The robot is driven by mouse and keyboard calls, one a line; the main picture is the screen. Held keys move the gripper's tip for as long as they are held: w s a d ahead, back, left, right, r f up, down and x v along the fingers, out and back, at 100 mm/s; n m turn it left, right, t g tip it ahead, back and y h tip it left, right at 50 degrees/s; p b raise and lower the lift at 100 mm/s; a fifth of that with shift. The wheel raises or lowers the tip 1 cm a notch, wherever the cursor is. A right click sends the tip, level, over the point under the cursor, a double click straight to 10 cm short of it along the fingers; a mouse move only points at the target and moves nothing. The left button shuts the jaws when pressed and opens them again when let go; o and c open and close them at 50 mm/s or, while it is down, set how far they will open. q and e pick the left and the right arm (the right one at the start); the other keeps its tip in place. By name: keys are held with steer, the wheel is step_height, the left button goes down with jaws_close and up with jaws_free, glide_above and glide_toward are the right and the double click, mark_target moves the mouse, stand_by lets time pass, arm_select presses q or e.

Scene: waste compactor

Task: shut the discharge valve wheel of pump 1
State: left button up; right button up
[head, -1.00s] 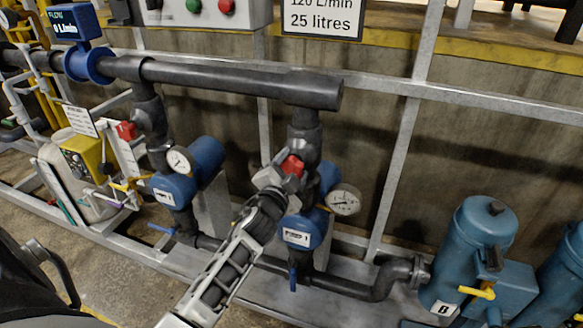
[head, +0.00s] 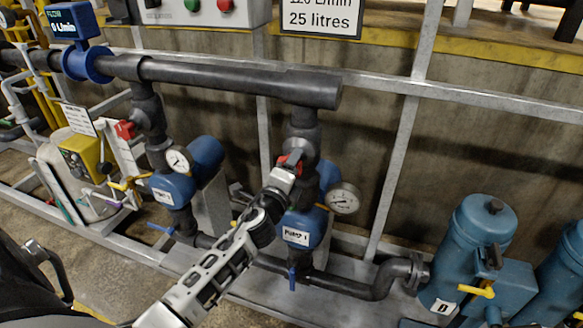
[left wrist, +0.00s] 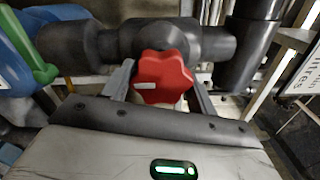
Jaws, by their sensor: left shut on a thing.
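The red lobed valve wheel (head: 285,160) sits on the dark riser pipe above the blue pump labelled PUMP 1 (head: 318,232). In the head view my left gripper (head: 287,166) covers most of it. In the left wrist view the red wheel (left wrist: 163,72) lies between the two fingers of my left gripper (left wrist: 161,88), one on each side. The gripper is shut on the wheel. A small white mark shows on the wheel's face. The wheel's valve body (left wrist: 165,36) lies behind it. My right gripper is not in view.
A round gauge (head: 343,199) is close on the right of the wheel. A second blue pump (head: 172,191) with its own red wheel (head: 125,130) stands to the left. A thick horizontal pipe (head: 240,81) runs above. Blue tanks (head: 468,245) stand at the right.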

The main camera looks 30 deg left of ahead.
arm_select(q)
steer(key=m, duration=0.4)
steer(key=shift+f+m, duration=0.1)
steer(key=shift+m, duration=0.3)
steer(key=m+p, duration=0.1)
steer(key=m, duration=0.3)
steer(key=shift+a+f+m, duration=0.1)
steer(key=shift+f+m, duration=0.05)
steer(key=shift+m, duration=0.15)
steer(key=m, duration=0.4)
steer(key=shift+a, duration=0.1)
steer(key=m, duration=0.5)
steer(key=shift+s+a, duration=0.1)
steer(key=m, duration=0.4)
steer(key=shift+a, duration=0.1)
steer(key=m, duration=0.9)
steer(key=shift+a+r, duration=0.1)
steer(key=shift+r, duration=0.1)
steer(key=m, duration=0.4)
steer(key=shift+r+m, duration=0.1)
steer(key=shift+m, duration=0.2)
